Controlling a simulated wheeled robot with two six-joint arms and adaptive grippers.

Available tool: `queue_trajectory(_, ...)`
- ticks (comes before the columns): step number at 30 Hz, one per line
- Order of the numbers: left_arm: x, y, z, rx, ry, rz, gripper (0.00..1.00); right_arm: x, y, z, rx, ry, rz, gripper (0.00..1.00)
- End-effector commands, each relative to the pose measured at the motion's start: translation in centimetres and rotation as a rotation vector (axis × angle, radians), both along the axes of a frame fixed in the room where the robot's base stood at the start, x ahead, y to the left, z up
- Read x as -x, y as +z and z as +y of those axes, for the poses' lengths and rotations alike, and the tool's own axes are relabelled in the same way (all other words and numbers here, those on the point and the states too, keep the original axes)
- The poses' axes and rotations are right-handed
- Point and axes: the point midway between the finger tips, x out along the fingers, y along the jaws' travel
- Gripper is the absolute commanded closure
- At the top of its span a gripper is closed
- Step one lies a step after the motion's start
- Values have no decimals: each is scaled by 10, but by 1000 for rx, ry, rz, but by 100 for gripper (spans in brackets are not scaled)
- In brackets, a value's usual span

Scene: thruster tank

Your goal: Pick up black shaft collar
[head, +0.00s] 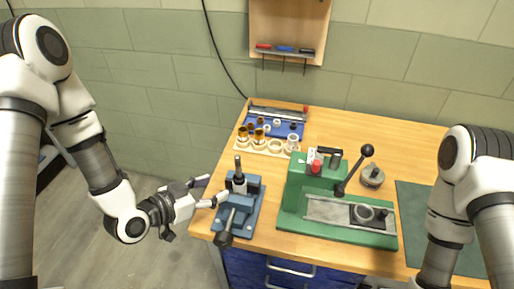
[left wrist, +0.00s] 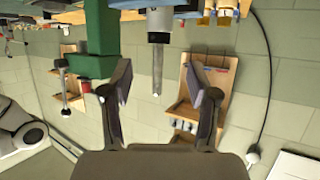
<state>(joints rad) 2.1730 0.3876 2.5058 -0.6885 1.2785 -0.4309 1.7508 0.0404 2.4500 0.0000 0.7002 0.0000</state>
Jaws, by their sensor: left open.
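A blue fixture (head: 254,193) with a black-ended handle stands on the bench's left front. A thin upright rod (head: 238,164) rises from it, with a dark band that looks like the black shaft collar (head: 239,180) around it. In the left wrist view the picture is upside down; the rod (left wrist: 158,70) hangs between the fingers and the dark collar (left wrist: 158,38) shows near its base. My left gripper (head: 214,190) is open and empty, just left of the fixture; its fingers (left wrist: 162,95) stand apart on either side of the rod. My right gripper is out of view.
A green press (head: 345,232) with a black-knobbed lever stands close right of the fixture. Behind are a cream rack (head: 260,148) with amber and white rings and a blue tray (head: 284,131). A green mat (head: 415,215) lies at the right. Bare wood lies behind the press.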

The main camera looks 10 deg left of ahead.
Motion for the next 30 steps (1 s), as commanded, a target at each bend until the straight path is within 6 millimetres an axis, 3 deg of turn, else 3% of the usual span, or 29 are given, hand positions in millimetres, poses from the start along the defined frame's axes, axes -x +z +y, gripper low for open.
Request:
queue_trajectory(6,-20,-7,-12,-2,-9,-16,40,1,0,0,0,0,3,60)
queue_trajectory(15,-57,-27,-33,0,-8,-13,40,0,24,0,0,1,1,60)
queue_trajectory(23,-61,-32,-35,2,-4,-12,40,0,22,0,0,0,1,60)
queue_trajectory(27,-61,-32,-35,2,-4,-12,90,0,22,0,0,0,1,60)
queue_trajectory(30,-61,-31,-35,2,-4,-12,94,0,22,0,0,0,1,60)
